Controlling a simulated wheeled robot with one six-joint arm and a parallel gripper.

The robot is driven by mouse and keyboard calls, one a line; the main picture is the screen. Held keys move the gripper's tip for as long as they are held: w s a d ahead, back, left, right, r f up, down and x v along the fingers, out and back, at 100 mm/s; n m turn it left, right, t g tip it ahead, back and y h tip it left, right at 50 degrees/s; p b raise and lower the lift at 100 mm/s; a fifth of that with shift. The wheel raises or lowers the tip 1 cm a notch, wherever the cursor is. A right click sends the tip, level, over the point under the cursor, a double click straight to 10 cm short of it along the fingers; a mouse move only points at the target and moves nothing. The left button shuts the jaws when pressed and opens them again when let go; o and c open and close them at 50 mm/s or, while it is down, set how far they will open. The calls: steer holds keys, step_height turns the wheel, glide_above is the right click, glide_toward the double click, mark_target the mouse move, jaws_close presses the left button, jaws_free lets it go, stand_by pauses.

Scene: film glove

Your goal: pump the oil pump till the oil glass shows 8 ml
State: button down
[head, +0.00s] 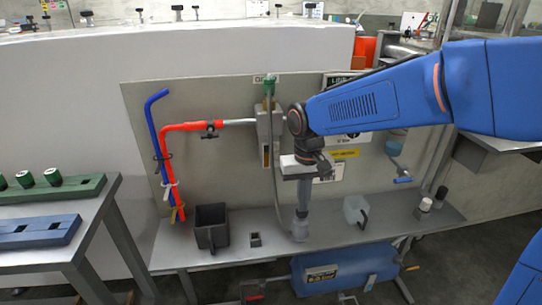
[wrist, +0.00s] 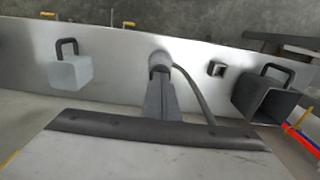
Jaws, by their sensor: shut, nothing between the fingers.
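The oil pump (head: 300,232) looks like a short grey upright cylinder on the bench, with a hose running from it up to the panel. It also shows at the centre of the wrist view (wrist: 160,62). My gripper (head: 302,210) points straight down over the pump, shut and empty. In the wrist view its fingertips (wrist: 161,80) are at the pump's top; whether they touch it I cannot tell. The oil glass seems to be the narrow upright window (head: 266,156) on the panel's grey box. Its level and marks are too small to read.
On the bench (head: 385,232) stand a dark open box (head: 211,240), a small square holder (head: 255,241), a clear jug (head: 354,211) and small bottles (head: 424,207). Red pipe (head: 188,128) and blue pipe (head: 155,135) stand at the left. A blue tank (head: 350,268) lies below.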

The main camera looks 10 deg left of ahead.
steer(key=shift+r, duration=1.5)
steer(key=shift+r, duration=0.1)
step_height(320, 180, up, 6)
steer(key=shift+f, duration=0.1)
stand_by(0.3)
